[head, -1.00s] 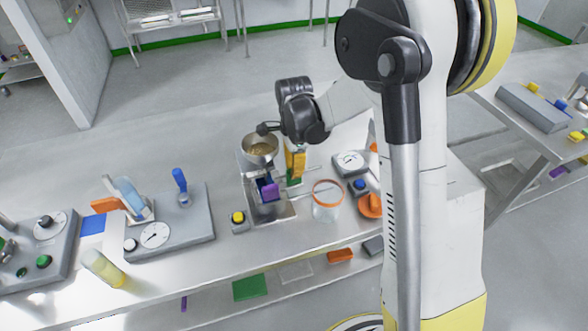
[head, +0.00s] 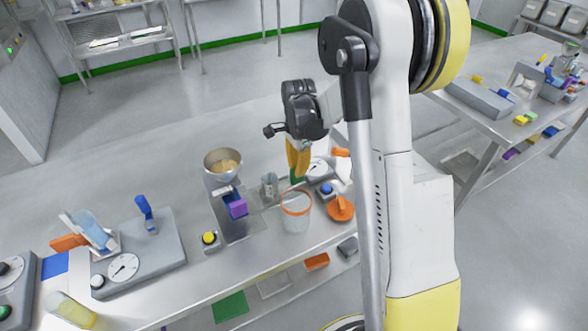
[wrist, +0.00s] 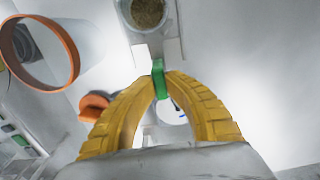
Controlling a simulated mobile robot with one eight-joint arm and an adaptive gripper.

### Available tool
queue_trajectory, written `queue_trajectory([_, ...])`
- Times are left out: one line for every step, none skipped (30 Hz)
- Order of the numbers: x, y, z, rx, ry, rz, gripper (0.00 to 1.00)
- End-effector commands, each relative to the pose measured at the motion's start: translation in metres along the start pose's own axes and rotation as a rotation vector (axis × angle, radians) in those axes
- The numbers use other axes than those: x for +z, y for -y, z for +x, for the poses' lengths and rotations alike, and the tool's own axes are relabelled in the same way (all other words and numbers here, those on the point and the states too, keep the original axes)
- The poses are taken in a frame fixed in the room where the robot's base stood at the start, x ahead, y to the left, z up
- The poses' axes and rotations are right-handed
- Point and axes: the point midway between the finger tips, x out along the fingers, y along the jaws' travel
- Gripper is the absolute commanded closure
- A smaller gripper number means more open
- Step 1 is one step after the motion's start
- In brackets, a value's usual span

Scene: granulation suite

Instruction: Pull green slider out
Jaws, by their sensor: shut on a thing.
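My gripper (head: 297,172) has yellow fingers and is shut on the green slider. In the wrist view the green slider (wrist: 159,78) sits between the fingertips (wrist: 160,82). In the head view only a bit of green (head: 296,176) shows at the fingertips. The slider is to the right of the metal stand with the granule-filled hopper (head: 222,164) and a purple block (head: 237,207). A small grey cup (head: 269,186) stands between stand and fingers. In the wrist view a round vessel with brown granules (wrist: 148,12) lies just beyond the slider; I cannot tell whether they are joined.
An orange-rimmed jar (head: 296,204) stands close in front of my gripper. A dial device (head: 318,170), a blue button (head: 326,188) and an orange knob (head: 341,208) are to the right. A yellow button box (head: 210,240) is front left. The bench behind the hopper is clear.

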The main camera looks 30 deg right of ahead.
Motion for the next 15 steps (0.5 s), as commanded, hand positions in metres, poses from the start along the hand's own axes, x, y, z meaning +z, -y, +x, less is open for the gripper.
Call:
queue_trajectory([-0.0038, -0.0004, 0.0004, 0.0, -0.007, 0.004, 0.78])
queue_trajectory([-0.0037, -0.0004, 0.0003, 0.0, -0.007, 0.004, 0.69])
queue_trajectory([-0.0035, -0.0004, 0.0003, 0.0, -0.006, 0.004, 0.64])
queue_trajectory([-0.0033, -0.0004, 0.0003, 0.0, -0.006, 0.004, 0.64])
queue_trajectory([-0.0031, -0.0003, 0.0003, 0.0, -0.006, 0.003, 0.64])
queue_trajectory([-0.0029, -0.0003, 0.0002, 0.0, -0.005, 0.003, 0.64])
queue_trajectory([-0.0027, -0.0003, 0.0002, 0.0, -0.005, 0.003, 0.64])
queue_trajectory([-0.0025, -0.0003, 0.0002, 0.0, -0.005, 0.003, 0.64])
queue_trajectory([-0.0023, -0.0002, 0.0001, 0.0, -0.005, 0.003, 0.64])
queue_trajectory([-0.0022, -0.0002, 0.0001, 0.0, -0.005, 0.003, 0.64])
queue_trajectory([-0.0021, -0.0002, -0.0001, 0.0, -0.005, 0.002, 0.64])
queue_trajectory([-0.002, -0.0002, -0.0011, 0.0, -0.004, 0.002, 0.64])
queue_trajectory([-0.002, -0.0002, -0.0026, 0.0, -0.004, 0.002, 0.64])
queue_trajectory([-0.0019, -0.0003, -0.0048, 0.0, -0.004, 0.002, 0.64])
queue_trajectory([-0.0018, -0.0004, -0.0091, 0.0, -0.004, 0.002, 0.64])
